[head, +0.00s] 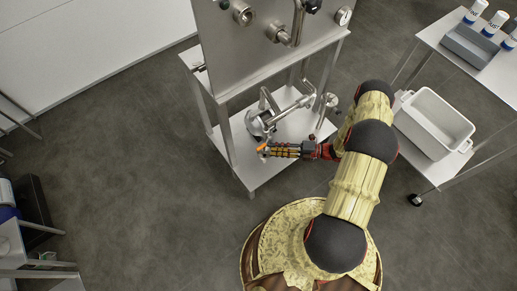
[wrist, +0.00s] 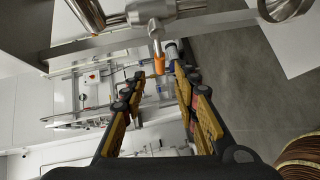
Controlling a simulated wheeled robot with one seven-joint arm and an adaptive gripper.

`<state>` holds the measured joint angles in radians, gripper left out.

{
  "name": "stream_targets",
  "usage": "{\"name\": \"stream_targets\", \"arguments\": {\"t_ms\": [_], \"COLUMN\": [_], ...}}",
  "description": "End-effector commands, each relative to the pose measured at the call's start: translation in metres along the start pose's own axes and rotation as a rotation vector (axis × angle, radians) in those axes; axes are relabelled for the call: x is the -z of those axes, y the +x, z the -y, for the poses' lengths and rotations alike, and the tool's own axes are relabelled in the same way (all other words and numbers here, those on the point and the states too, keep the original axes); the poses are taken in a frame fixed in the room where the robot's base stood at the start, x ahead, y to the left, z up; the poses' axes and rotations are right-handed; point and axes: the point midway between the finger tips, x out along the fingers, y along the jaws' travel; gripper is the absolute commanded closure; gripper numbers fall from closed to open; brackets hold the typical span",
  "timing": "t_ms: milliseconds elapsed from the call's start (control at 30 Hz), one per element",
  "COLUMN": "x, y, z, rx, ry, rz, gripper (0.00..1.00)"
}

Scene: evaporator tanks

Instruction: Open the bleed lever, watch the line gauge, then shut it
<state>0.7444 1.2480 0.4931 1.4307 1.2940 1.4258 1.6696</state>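The bleed lever (wrist: 158,62) has an orange tip and hangs from a steel pipe fitting (wrist: 155,12) in the wrist view. Its tip lies ahead of and between my fingertips in that view; I see no contact. My gripper (wrist: 158,80) is open and empty, its fingers spread to either side. In the head view my gripper (head: 272,150) is at the front of the tank stand, beside the steel pipework (head: 283,112), with orange at its tips. A small round white gauge (head: 343,15) is on the steel panel; its reading is too small to tell.
The stand's lower shelf (head: 262,174) and its legs surround the pipework. A cart at right holds a white tub (head: 436,122) and a grey tray (head: 470,46) with bottles. Open floor (head: 130,140) lies to the left.

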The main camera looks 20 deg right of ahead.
Motion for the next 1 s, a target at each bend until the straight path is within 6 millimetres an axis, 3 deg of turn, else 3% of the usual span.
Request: {"name": "stream_targets", "arguments": {"t_ms": [600,1000], "x": [0.001,0.001], "y": [0.073,0.078], "z": [0.002,0.001], "rx": [0.002,0.002], "ry": [0.012,0.011], "rz": [-0.004,-0.001], "gripper": [0.7,0.72]}}
